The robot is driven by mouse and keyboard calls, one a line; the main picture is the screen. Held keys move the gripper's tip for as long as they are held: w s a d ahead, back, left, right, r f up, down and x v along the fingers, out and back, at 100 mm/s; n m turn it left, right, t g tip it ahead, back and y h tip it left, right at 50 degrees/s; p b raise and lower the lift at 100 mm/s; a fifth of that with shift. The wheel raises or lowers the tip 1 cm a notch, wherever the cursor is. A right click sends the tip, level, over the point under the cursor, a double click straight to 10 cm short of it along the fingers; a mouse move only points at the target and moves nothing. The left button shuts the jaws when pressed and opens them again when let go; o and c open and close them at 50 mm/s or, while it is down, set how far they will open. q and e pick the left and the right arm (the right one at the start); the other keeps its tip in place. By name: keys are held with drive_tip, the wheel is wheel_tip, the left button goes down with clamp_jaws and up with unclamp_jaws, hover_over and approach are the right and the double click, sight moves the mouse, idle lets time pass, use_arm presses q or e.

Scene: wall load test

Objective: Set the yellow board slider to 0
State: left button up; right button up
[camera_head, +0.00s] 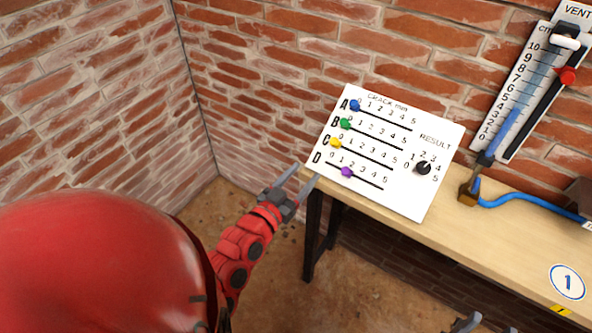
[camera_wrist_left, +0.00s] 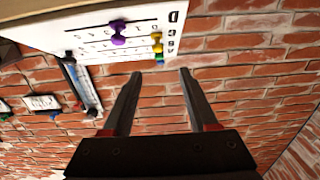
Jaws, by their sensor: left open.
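The white board (camera_head: 435,191) stands tilted at the table's left end, with slider rows A to D. The yellow slider (camera_head: 336,142) is at the left end of row C, by the 0 mark. The blue slider (camera_head: 354,106) and green slider (camera_head: 345,124) are also at their left ends. The purple slider (camera_head: 346,172) is near 1 in row D. My left gripper (camera_head: 305,180) is open and empty, below and left of the board. In the left wrist view the yellow knob (camera_wrist_left: 157,38) shows beyond the open fingers. My right gripper (camera_head: 464,324) is partly cut off at the bottom edge.
A black RESULT dial (camera_head: 423,168) is on the board's right. The wooden table (camera_head: 500,245) runs right, with a blue hose (camera_head: 530,199) on it. A VENT gauge (camera_head: 530,85) with a red knob hangs on the brick wall. Floor is clear left of the table.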

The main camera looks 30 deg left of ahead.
use_arm(q)
drive_tip(key=shift+s+a+f+p, duration=0.1)
drive_tip(key=shift+s+p, duration=0.5)
drive_tip(key=shift+s, duration=0.6)
